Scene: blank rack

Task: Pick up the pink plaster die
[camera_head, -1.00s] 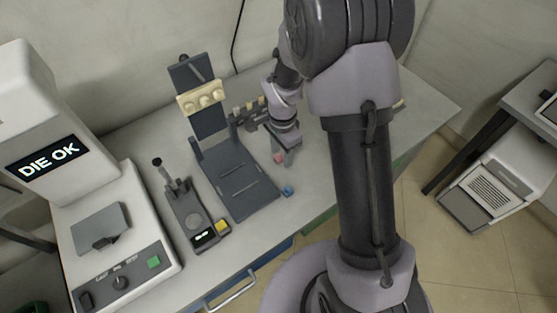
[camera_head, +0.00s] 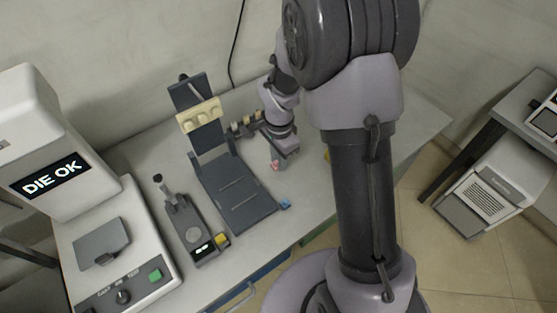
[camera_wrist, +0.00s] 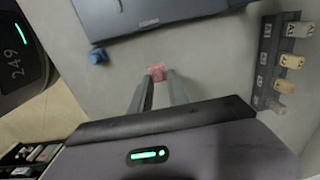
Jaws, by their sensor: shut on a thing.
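The pink plaster die (camera_wrist: 158,73) sits between the fingertips of my gripper (camera_wrist: 158,78) in the wrist view. It is a small pinkish block, partly covered by the fingers. In the head view the die (camera_head: 275,165) shows as a pink spot at the tip of my gripper (camera_head: 278,162), just right of the dark folding stand. My gripper is shut on it, low over the grey bench top. I cannot tell whether the die touches the bench.
A dark folding stand (camera_head: 235,195) holds a cream block (camera_head: 198,115). A blue piece (camera_head: 285,204) lies at its near right corner. A rack of blanks (camera_wrist: 264,70) stands close to the right of my gripper. A white machine reading DIE OK (camera_head: 110,230) stands at left.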

